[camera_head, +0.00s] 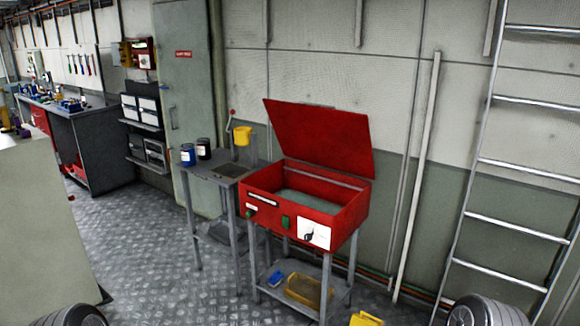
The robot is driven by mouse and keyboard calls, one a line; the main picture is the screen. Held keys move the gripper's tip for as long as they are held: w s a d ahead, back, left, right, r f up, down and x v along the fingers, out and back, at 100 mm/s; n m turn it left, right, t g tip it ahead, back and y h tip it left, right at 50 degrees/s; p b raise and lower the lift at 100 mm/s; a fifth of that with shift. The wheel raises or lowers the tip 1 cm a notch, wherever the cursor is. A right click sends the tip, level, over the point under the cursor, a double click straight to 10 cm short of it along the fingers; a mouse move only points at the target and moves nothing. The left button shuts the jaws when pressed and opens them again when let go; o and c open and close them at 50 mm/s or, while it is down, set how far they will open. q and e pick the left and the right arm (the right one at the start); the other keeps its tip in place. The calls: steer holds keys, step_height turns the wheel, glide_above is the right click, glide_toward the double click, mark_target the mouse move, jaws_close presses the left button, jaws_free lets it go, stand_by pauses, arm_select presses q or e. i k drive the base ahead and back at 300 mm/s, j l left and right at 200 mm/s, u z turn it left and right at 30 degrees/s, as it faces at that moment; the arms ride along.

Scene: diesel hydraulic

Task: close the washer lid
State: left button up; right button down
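The red parts washer (305,205) stands on a grey metal stand right of the middle. Its red lid (318,138) is up, tilted back a little toward the wall and hinged along the rear edge of the tub. The tub is open and its grey inside shows. The front has a dark green button, a green switch and a white panel with a black knob. Neither of my grippers is in view. Only dark rounded parts, probably of my arms, show at the bottom left and bottom right corners, well apart from the washer.
A ladder (510,165) leans at the right. A grey cabinet (45,225) stands at the left. A yellow object (366,319) lies in front. Floor between cabinet and stand is clear.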

mark_target(321, 135)
steer(key=i+j+z, duration=0.15)
steer(key=i, duration=0.2)
steer(key=i+j+z, duration=0.1)
steer(key=i+j, duration=0.15)
steer(key=i+l+u, duration=0.15)
steer(key=i+l, duration=0.35)
steer(key=i+l+u, duration=0.15)
steer(key=i+l, duration=0.35)
steer(key=i+l+u, duration=0.15)
steer(key=i+l, duration=0.3)
steer(key=l, duration=0.3)
